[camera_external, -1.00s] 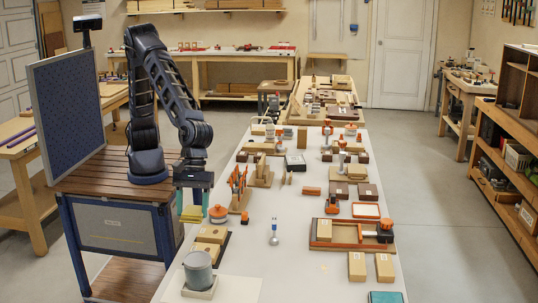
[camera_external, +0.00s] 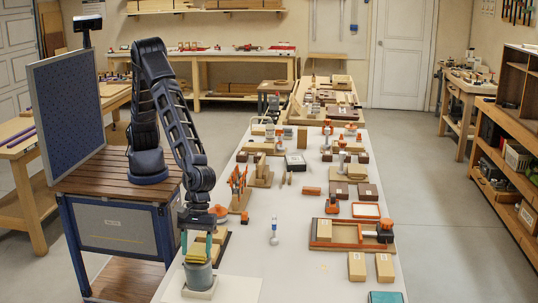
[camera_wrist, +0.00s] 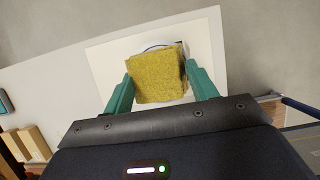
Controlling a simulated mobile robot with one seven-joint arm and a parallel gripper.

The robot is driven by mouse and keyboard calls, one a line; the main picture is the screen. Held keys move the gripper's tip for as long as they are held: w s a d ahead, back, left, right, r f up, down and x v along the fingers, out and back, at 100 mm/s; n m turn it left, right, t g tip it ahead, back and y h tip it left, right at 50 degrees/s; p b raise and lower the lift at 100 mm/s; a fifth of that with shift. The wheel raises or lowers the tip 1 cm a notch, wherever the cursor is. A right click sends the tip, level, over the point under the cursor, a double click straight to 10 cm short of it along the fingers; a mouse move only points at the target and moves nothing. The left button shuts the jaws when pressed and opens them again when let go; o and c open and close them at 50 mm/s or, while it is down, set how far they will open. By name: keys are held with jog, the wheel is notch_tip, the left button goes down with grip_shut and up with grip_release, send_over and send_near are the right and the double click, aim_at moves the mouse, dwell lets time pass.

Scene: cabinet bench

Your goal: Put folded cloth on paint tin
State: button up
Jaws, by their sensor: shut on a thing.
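The folded cloth (camera_wrist: 157,76) is yellow and sits between the two green fingers of my gripper (camera_wrist: 159,88) in the wrist view. In the external view my gripper (camera_external: 199,250) is shut on the cloth (camera_external: 196,254) and points down at the near left end of the bench. In the wrist view the cloth hides nearly all of the tin.

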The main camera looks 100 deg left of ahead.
jog(key=shift+f, duration=0.15)
jog(key=o, duration=0.9)
jog(key=shift+o, duration=0.2)
jog(key=v, duration=1.1)
jog(key=w+a+r+m+t, duration=0.1)
jog(key=w+a+r+m, duration=0.1)
jog(key=a+r, duration=0.55)
jog(key=w+a+r+m, duration=0.2)
jog(key=a+r, duration=0.2)
jog(key=a, duration=0.7)
jog(key=s+a+r+m+t, duration=0.1)
jog(key=s+a+r+m, duration=0.15)
jog(key=a, duration=0.65)
jog(key=s+a+r+m, duration=0.2)
jog(key=a+r, duration=0.2)
jog(key=a, duration=0.5)
jog(key=s+a+m+t+y, duration=0.1)
jog(key=s+a+m, duration=0.3)
jog(key=s+a, duration=0.6)
jog(key=s+a+m+t+y, duration=0.1)
jog(key=s+a+m+y, duration=0.2)
jog(key=s+a, duration=0.7)
jog(key=a+m, duration=0.2)
jog(key=a, duration=0.3)
jog(key=shift+s+a+t, duration=0.25)
jog(key=shift+s+t, duration=0.05)
